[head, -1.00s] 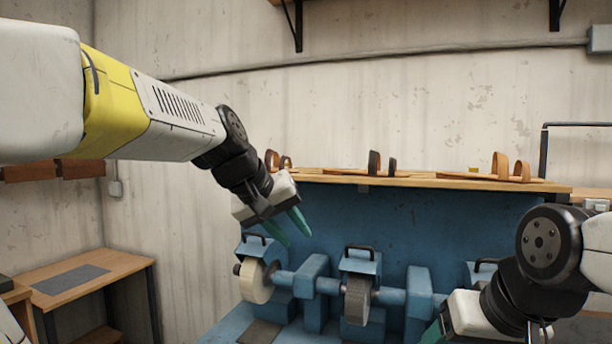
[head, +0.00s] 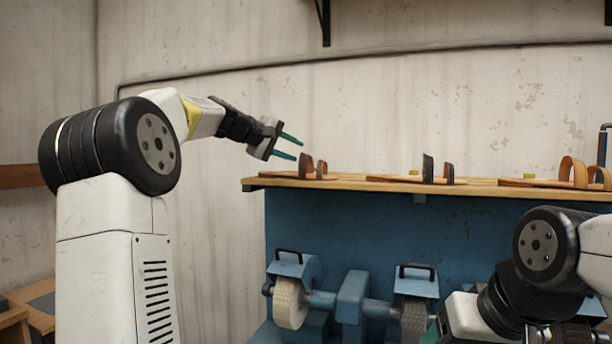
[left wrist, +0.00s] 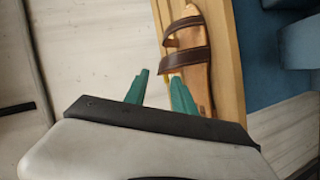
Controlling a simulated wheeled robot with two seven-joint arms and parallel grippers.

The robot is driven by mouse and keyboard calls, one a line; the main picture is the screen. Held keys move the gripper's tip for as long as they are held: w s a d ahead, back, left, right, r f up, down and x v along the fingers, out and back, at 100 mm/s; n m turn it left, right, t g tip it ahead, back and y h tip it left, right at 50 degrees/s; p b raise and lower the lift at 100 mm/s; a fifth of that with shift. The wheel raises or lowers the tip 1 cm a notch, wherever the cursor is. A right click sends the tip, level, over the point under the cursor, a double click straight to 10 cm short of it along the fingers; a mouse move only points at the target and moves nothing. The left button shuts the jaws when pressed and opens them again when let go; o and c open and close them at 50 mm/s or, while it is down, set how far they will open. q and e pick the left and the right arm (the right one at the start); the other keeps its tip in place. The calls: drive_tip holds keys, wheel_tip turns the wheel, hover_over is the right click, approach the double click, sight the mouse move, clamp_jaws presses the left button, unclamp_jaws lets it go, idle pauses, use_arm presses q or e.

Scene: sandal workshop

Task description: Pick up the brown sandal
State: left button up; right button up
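The brown sandal (head: 306,174), with two dark brown straps, lies at the left end of the wooden shelf (head: 262,182) in the head view. My left gripper (head: 300,150) is open and empty, with its green fingers pointing right, just left of and above the sandal. In the left wrist view the sandal (left wrist: 197,85) lies ahead of my left gripper (left wrist: 158,78). The right-hand finger overlaps the sandal in that picture; I cannot tell whether it touches. My right gripper (head: 437,332) is low at the bottom, mostly hidden by its own arm.
A sandal with black straps (head: 428,168) and one with tan straps (head: 572,172) lie farther right on the shelf. Below is a blue machine (head: 352,298) with several grinding wheels. A pale wall stands behind. The space left of the shelf is free.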

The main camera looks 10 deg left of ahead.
use_arm(q)
drive_tip(key=x, duration=0.3)
drive_tip(key=shift+w+d, duration=0.1)
drive_tip(key=shift+d, duration=0.05)
clamp_jaws()
wheel_tip(320, 180, up, 10)
idle(0.8)
idle(1.9)
